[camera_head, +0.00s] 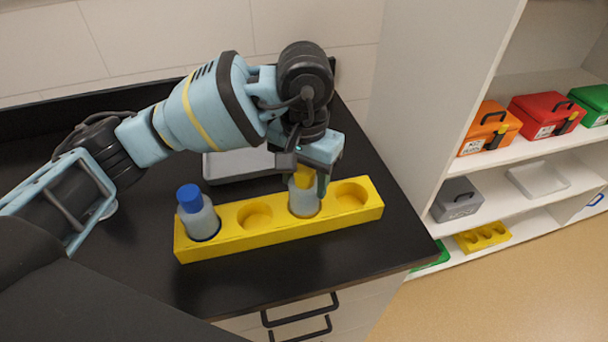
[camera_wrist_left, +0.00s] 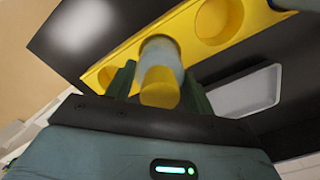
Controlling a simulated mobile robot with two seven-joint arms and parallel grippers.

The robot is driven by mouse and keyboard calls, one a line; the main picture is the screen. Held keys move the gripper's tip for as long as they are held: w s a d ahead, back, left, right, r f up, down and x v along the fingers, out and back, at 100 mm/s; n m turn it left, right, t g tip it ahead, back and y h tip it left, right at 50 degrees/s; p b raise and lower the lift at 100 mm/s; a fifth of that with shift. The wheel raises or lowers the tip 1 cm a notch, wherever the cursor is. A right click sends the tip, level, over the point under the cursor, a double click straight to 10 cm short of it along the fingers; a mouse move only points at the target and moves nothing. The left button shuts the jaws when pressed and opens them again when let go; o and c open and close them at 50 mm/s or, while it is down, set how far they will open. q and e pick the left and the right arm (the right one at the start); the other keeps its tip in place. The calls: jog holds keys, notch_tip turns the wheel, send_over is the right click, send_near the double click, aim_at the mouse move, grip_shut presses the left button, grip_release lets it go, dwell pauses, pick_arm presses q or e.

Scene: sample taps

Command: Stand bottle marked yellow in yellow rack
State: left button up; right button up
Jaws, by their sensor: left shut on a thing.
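The yellow rack (camera_head: 270,229) lies on the black counter and has several round holes in a row. The bottle marked yellow (camera_head: 304,200), grey with a yellow cap, is upright in the third hole from the left. My left gripper (camera_head: 308,176) is above that hole, shut on this bottle near its cap. The left wrist view shows the bottle (camera_wrist_left: 160,72) between the two green fingers (camera_wrist_left: 158,88), with the yellow rack (camera_wrist_left: 188,30) beyond. How deep the bottle sits is partly hidden. My right gripper is not in view.
A bottle with a blue cap (camera_head: 197,212) stands in the rack's leftmost hole. The holes on either side of the held bottle are empty. A grey tray (camera_head: 238,164) lies behind the rack. Shelves at right hold an orange box (camera_head: 487,128), a red box (camera_head: 545,115) and other containers.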

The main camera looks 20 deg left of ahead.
pick_arm(q)
jog(key=shift+f, duration=0.2)
jog(key=o, duration=1.4)
jog(key=shift+o, duration=0.2)
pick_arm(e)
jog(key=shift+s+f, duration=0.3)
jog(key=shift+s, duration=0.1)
pick_arm(q)
jog(key=shift+r, duration=0.1)
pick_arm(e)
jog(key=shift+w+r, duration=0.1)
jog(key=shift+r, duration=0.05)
pick_arm(q)
jog(key=shift+r, duration=0.25)
notch_tip(320, 180, up, 10)
jog(key=shift+r, duration=0.85)
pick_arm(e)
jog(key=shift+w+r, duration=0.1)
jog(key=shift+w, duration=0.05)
pick_arm(q)
jog(key=shift+s+d+f, duration=0.1)
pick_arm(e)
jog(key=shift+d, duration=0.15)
